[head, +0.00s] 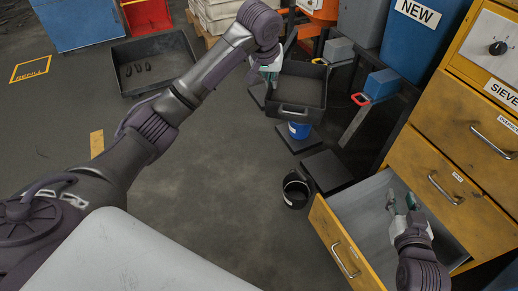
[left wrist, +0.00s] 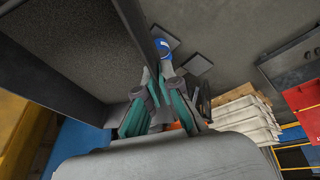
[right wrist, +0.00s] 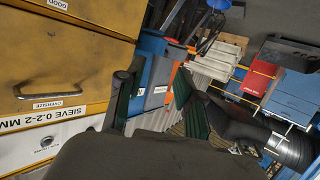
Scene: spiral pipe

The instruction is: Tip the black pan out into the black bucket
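The black pan (head: 298,92) is a wide rectangular tray with a front handle, roughly level in the head view. Its gritty grey inside fills the upper left of the left wrist view (left wrist: 75,45). My left gripper (head: 271,72) is at the pan's left wall; in the left wrist view its fingers (left wrist: 160,100) close around the rim. The black bucket (head: 295,190) stands on the floor, nearer than the pan, beside the open drawer. My right gripper (head: 402,203) is open and empty over that drawer; its fingers stand apart in the right wrist view (right wrist: 158,100).
A blue bucket (head: 299,130) stands just below the pan. A yellow cabinet with an open drawer (head: 362,205) is at the right. Another black tray (head: 178,54) with several dark pieces lies on the floor. The floor in the middle is clear.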

